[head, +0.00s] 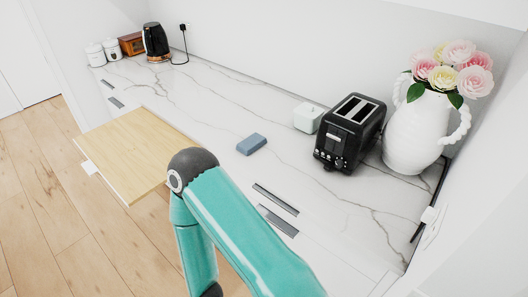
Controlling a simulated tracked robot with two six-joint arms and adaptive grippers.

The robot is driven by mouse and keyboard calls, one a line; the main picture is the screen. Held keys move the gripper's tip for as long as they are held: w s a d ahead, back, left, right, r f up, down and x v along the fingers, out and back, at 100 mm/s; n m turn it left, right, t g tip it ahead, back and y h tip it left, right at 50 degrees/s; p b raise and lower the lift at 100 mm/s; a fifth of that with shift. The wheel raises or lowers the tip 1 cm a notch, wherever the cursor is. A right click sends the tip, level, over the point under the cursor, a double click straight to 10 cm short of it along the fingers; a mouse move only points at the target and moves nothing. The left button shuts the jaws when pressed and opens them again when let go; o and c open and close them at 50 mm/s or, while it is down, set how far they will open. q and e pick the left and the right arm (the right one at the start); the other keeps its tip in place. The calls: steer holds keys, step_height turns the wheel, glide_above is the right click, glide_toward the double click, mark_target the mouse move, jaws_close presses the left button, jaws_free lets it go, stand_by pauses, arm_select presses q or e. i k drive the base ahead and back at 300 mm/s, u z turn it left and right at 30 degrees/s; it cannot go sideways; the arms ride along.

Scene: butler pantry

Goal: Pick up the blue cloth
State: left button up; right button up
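The blue cloth (251,144) is a small folded block lying flat on the white marble counter (215,115), near the middle of the head view. Nothing touches it. A teal arm of mine rises from the bottom of the view, and its dark elbow end stands in front of the counter, below and left of the cloth. Neither gripper shows in the head view.
A black toaster (350,133) and a small white box (308,117) stand right of the cloth. A white vase (415,135) with flowers is farther right. A wooden board (134,146) sticks out at the left. A black kettle (156,42) stands far back. Counter left of the cloth is clear.

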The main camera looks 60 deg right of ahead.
mark_target(254, 141)
steer(key=z, duration=0.25)
steer(key=k, duration=0.25)
steer(key=z, duration=0.65)
steer(key=i, duration=0.35)
steer(key=z, duration=0.2)
